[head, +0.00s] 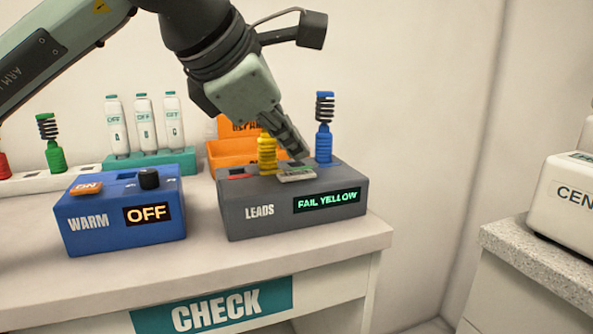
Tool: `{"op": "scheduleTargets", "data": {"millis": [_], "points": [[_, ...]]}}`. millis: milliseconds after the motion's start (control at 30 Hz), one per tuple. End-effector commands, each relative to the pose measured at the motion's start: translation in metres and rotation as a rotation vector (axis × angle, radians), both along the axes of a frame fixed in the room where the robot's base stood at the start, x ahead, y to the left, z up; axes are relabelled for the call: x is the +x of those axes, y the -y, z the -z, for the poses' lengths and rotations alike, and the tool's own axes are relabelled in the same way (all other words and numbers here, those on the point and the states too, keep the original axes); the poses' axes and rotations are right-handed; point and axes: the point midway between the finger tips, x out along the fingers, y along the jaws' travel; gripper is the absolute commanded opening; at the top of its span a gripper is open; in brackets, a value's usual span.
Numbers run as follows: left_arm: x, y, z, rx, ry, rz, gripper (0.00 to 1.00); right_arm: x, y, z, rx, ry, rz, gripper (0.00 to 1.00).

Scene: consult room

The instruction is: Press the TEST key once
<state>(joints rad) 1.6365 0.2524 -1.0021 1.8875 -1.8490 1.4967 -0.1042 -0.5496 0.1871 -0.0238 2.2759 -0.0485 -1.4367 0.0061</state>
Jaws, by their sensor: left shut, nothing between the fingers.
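The dark grey LEADS box (330,223) sits on the counter, and its display (327,201) reads FAIL YELLOW in green. A pale key (297,175) is on its top near the front; its lettering is too small to read, so I cannot confirm it says TEST. My left gripper (302,156) is shut and empty, pointing down with its tips just over that key. I cannot tell if they touch it. A yellow coiled plug (267,158) and a blue one (324,140) stand upright at the box's back. My right gripper is out of view.
A blue WARM box (90,243) reading OFF stands to the left. Behind are a teal rack (150,163) with 3 white holders, an orange bin (222,155), and a white strip (85,177) with green and red plugs. The counter's right edge is close.

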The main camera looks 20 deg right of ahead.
Motion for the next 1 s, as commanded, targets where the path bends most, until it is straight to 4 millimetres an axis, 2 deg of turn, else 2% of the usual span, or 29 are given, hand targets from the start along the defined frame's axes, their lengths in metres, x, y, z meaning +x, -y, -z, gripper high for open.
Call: {"op": "scheduleTargets", "data": {"millis": [400,1000], "points": [[0.000,0.000,-0.043,-0.001,0.001,0.000,0.00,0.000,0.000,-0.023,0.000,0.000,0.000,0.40],[0.000,0.000,-0.045,0.000,0.000,0.000,0.00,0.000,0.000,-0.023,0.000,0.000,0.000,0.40]]}}
